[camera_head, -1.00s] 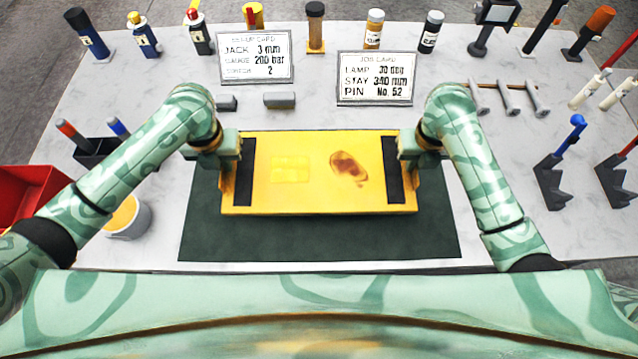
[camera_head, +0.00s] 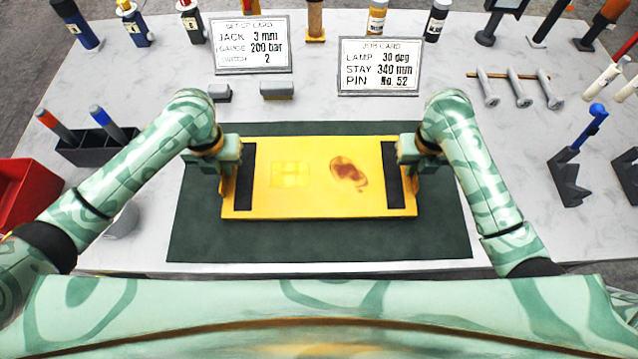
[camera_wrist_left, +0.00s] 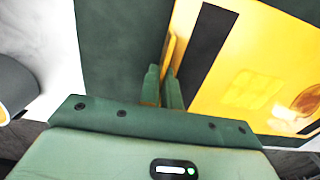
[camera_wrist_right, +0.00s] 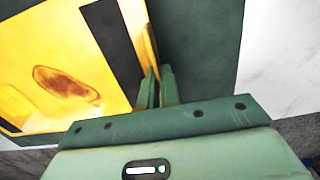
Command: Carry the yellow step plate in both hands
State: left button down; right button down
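The yellow step plate (camera_head: 315,200) has black strips at both ends, a pale yellow patch and a brown stain. It looks level over the dark green mat (camera_head: 300,245); the height of any gap beneath it is unclear. My left gripper (camera_head: 229,172) is at its left end, and the left wrist view shows two fingers (camera_wrist_left: 164,88) closed on the plate's edge (camera_wrist_left: 240,75). My right gripper (camera_head: 408,170) is at its right end, and the right wrist view shows its fingers (camera_wrist_right: 157,88) closed on that edge. The fingers partly hide the gripped edges.
A setup card (camera_head: 252,45) and a job card (camera_head: 379,66) stand behind the mat, with two small grey blocks (camera_head: 277,90) nearby. A dark tool holder (camera_head: 92,150) and a red bin (camera_head: 25,190) are left. Bolts (camera_head: 520,95) and a blue-handled tool (camera_head: 567,170) stand right.

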pick_arm(q)
jog(key=c, duration=2)
grip_release()
jog(key=shift+a+f, duration=0.25)
jog(key=shift+f, duration=0.2)
pick_arm(e)
jog(key=c, duration=2)
grip_release()
jog(key=shift+d+f, duration=0.25)
jog(key=shift+f, duration=0.2)
pick_arm(q)
jog(key=o, duration=0.4)
jog(key=shift+r, duration=0.1)
pick_arm(e)
jog(key=o, duration=0.4)
jog(key=shift+w+r, duration=0.1)
jog(key=shift+r, duration=0.05)
pick_arm(q)
jog(key=shift+d+r, duration=0.1)
jog(key=shift+d, duration=0.05)
pick_arm(e)
jog(key=shift+a, duration=0.15)
